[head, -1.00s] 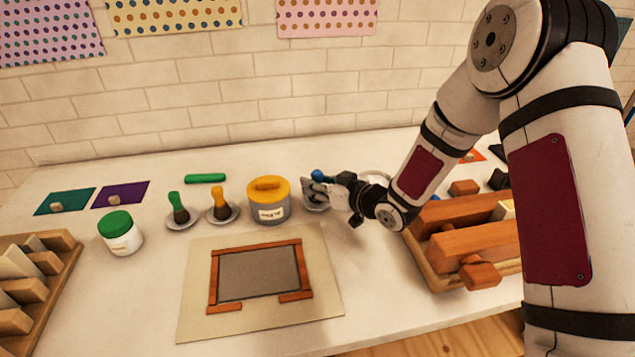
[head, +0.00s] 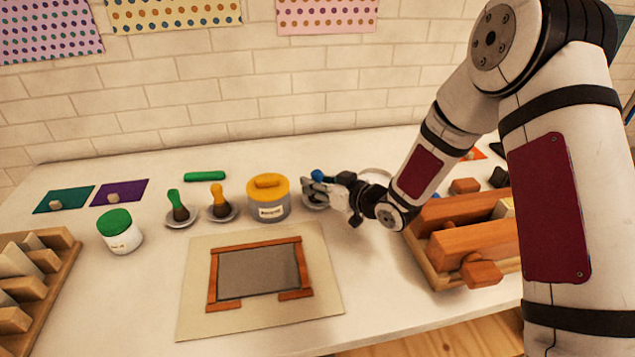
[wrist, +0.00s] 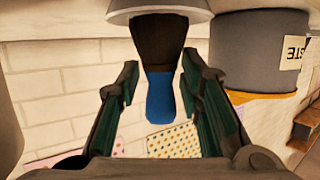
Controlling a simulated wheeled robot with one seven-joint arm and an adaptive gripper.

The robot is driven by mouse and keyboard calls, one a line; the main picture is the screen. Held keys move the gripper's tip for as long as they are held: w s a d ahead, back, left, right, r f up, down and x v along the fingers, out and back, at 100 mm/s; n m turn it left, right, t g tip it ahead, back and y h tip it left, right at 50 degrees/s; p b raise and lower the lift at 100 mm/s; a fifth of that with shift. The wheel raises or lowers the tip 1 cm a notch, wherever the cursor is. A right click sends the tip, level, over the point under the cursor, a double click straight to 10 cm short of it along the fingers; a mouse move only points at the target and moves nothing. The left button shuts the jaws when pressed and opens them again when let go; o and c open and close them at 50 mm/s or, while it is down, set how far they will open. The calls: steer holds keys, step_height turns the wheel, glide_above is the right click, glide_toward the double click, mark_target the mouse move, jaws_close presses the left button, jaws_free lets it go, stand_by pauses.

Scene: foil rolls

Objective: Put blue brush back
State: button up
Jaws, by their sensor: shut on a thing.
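The blue brush shows in the wrist view, which is upside down, with its blue handle (wrist: 160,98) below dark bristles. In the head view only its blue tip (head: 318,174) shows above my gripper (head: 322,190). In the wrist view my gripper (wrist: 158,88) has one finger on each side of the brush and is shut on it. The bristle end meets a pale saucer (wrist: 160,8) in the wrist view. In the head view my gripper mostly hides that saucer (head: 312,206). The brush looks upright.
A grey pot with a yellow lid (head: 268,208) stands close left of my gripper. Green (head: 178,205) and yellow (head: 219,202) brushes stand on saucers farther left. A framed mat (head: 325,250) lies in front. A wooden box of blocks (head: 440,277) is at right.

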steer(key=shift+f, duration=0.3)
stand_by(0.4)
steer(key=o, duration=1.2)
steer(key=shift+o, duration=0.7)
steer(key=o, duration=0.4)
steer(key=shift+c, duration=0.2)
steer(key=shift+r+p, duration=1.75)
steer(key=shift+r, duration=2.8)
